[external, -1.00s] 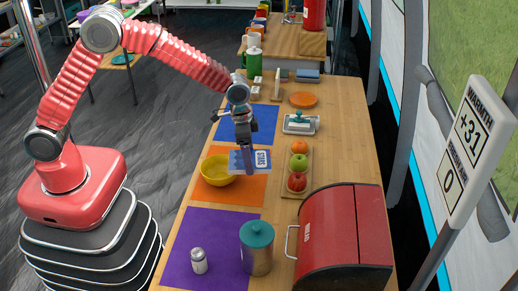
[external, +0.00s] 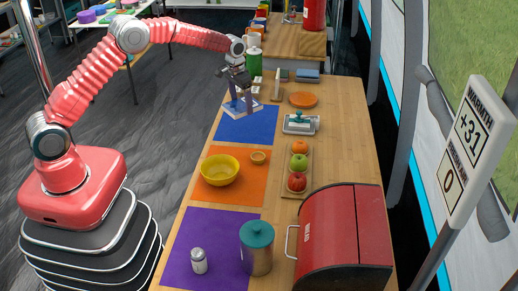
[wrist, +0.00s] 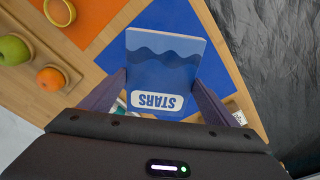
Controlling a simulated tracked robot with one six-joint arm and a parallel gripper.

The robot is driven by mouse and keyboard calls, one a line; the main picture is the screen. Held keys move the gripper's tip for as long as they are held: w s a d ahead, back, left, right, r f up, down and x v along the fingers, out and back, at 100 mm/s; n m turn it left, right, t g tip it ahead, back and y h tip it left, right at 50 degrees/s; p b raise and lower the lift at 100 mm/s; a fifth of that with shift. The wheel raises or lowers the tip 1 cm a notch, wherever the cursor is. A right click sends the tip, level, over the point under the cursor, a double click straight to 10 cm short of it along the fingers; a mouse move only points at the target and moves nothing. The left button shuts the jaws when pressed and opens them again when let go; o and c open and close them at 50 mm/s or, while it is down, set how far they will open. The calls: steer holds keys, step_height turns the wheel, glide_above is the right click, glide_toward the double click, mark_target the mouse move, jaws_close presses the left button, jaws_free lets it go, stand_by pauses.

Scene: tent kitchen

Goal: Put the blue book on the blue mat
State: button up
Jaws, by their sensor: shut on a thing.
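The blue book (wrist: 162,62), with a wavy cover and the word STARS, is between the fingers of my gripper (wrist: 162,98) in the wrist view. In the external view my gripper (external: 241,108) is shut on the book (external: 238,104), at the far end of the blue mat (external: 247,127). The blue mat also shows behind the book in the wrist view (wrist: 213,67). The book looks roughly flat and overlaps the mat's far edge in the picture. I cannot tell whether it touches the mat.
A green canister (external: 254,66) stands beyond.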

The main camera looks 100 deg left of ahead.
steer(key=shift+s+a, duration=0.3)
steer(key=shift+a, duration=0.2)
glide_above(242, 128)
steer(key=shift+s+f, duration=0.1)
steer(key=shift+f, duration=3)
steer(key=shift+f, duration=1.9)
steer(key=shift+f, duration=0.1)
steer(key=o, duration=1.2)
steer(key=shift+c, duration=0.2)
